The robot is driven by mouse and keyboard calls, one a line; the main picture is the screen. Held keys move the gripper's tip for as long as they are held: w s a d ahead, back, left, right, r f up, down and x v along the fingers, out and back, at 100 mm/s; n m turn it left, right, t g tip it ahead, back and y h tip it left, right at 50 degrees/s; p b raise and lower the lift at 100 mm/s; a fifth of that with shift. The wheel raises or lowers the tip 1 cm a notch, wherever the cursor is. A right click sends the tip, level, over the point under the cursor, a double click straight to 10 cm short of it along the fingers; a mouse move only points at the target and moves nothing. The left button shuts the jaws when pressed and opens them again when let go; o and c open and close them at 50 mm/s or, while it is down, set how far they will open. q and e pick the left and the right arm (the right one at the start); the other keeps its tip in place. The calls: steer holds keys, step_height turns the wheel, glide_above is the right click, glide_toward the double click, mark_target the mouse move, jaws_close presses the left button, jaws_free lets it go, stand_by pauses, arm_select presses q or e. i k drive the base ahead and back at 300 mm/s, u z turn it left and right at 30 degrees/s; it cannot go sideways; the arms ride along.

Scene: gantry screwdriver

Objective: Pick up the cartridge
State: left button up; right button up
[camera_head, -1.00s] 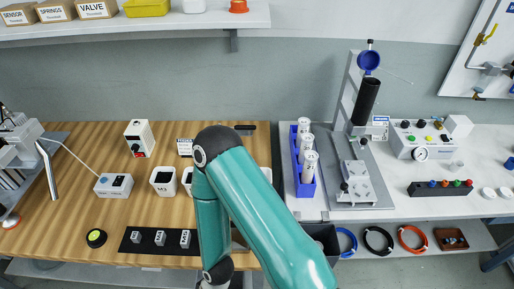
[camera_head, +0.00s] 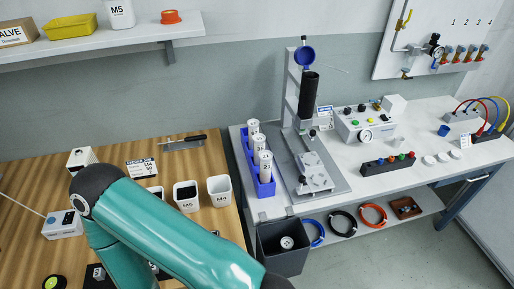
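Several white cylindrical cartridges (camera_head: 265,166) with printed labels stand upright in a narrow blue rack (camera_head: 251,170) near the left edge of the white bench. One of my teal arms crosses the lower left of the view, bent at a dark elbow. Neither gripper is in view.
A dark grey bin (camera_head: 283,247) is in front of the bench, below the rack. White cups (camera_head: 219,190) and a dark-handled tool (camera_head: 184,143) are on the wooden table (camera_head: 215,155). A control box (camera_head: 366,126) and a button strip (camera_head: 388,164) sit right of the fixture.

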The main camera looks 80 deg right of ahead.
mark_target(259, 139)
steer(key=k, duration=0.5)
steer(key=z, duration=1.6)
steer(key=k, duration=0.3)
steer(key=u, duration=0.3)
